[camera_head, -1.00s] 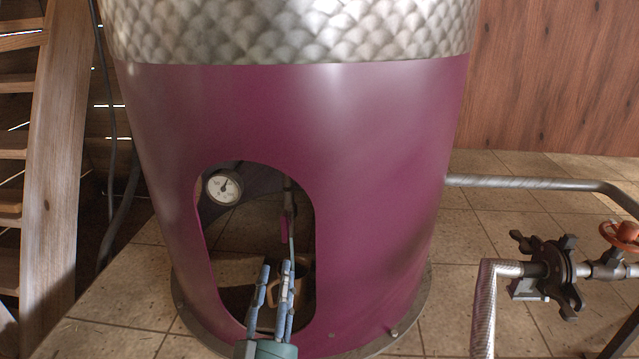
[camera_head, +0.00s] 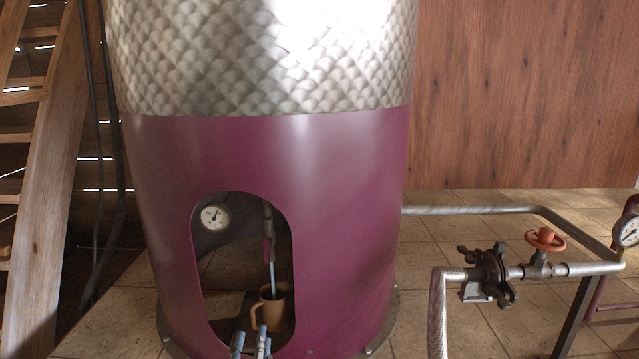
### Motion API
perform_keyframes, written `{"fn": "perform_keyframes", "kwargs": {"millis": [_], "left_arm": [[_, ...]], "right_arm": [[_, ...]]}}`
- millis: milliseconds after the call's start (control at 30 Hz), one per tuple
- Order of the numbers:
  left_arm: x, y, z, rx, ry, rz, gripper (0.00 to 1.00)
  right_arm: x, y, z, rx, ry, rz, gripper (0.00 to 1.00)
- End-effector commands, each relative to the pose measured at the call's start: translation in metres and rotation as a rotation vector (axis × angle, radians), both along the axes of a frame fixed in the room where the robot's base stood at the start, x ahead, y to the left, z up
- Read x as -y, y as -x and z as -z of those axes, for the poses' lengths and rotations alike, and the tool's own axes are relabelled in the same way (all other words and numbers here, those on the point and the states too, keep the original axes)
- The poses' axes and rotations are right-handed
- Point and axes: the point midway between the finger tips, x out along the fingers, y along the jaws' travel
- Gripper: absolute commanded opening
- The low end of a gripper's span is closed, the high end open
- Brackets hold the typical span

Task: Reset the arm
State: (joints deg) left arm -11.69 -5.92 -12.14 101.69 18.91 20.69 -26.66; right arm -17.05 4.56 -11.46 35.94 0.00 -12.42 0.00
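My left gripper (camera_head: 250,345) shows at the bottom edge of the head view, in front of the still's opening. Only its blue-grey fingertips are in view, with a gap between them and nothing seen in it. A tan mug (camera_head: 269,311) stands upright inside the opening, behind and above the fingertips in the picture, apart from them. A thin spout (camera_head: 270,262) hangs down into or just above the mug. The still (camera_head: 340,190) is a large cylinder, quilted metal above and purple below. My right gripper is not in view.
A round gauge (camera_head: 215,216) sits inside the opening. At right, a pipe (camera_head: 438,310) carries a dark clamp (camera_head: 487,276) and an orange-handled valve (camera_head: 545,239), with another gauge (camera_head: 628,231) at the edge. A wooden staircase (camera_head: 50,190) stands at left. Tiled floor is bare between still and pipe.

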Motion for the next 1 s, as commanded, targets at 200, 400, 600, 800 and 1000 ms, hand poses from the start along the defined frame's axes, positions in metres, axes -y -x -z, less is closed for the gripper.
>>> {"fn": "perform_keyframes", "kwargs": {"millis": [200, 400, 600, 800, 1000], "left_arm": [[0.007, 0.001, 0.017, -0.093, -0.025, 0.057, 0.37], [0.016, 0.009, 0.045, -0.238, -0.059, 0.128, 0.37], [0.021, 0.032, 0.091, -0.471, -0.107, 0.209, 0.37], [0.004, 0.1, 0.158, -0.865, -0.166, 0.26, 0.37], [-0.026, 0.173, 0.196, -1.18, -0.196, 0.233, 0.37]], "right_arm": [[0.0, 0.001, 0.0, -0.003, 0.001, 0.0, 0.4], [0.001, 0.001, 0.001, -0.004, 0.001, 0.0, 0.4], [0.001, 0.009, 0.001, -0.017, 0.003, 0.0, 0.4], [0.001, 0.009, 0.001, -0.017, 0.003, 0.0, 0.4], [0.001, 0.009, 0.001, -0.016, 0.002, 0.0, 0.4]]}}
